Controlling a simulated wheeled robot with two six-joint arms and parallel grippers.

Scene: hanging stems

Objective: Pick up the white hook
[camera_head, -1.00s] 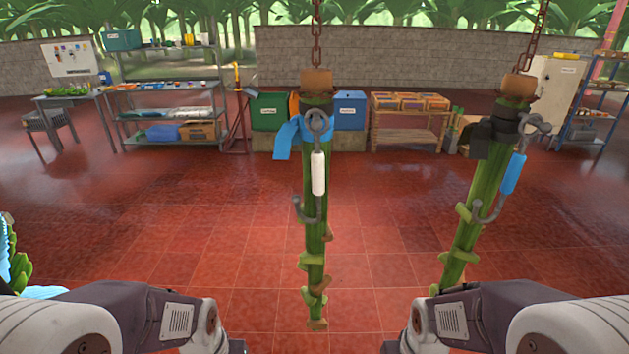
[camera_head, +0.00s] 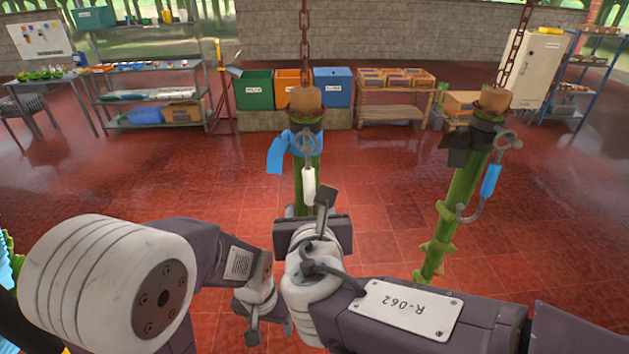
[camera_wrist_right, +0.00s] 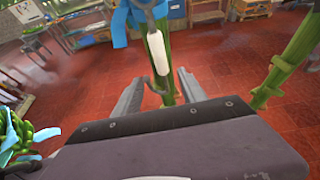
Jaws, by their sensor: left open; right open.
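The white hook (camera_head: 309,185) hangs from its ring against the middle green stem (camera_head: 297,190), with a blue tie around the stem's top. Its white sleeve shows, but its lower curve is hidden behind my right gripper in the head view. My right gripper (camera_head: 313,214) is just below and in front of it, open and empty. In the right wrist view the white hook (camera_wrist_right: 157,52) hangs ahead, in line with the gap between the open fingers (camera_wrist_right: 159,80), with its lower end near the gap. My left gripper (camera_head: 268,330) is low, below the right one, open and empty.
A second stem (camera_head: 452,215) hangs at the right with a blue-sleeved hook (camera_head: 490,182) and a black tie. Chains hold both stems from above. Bins (camera_head: 252,92), a wooden rack (camera_head: 395,104) and shelves (camera_head: 150,98) stand far back. The red floor between is clear.

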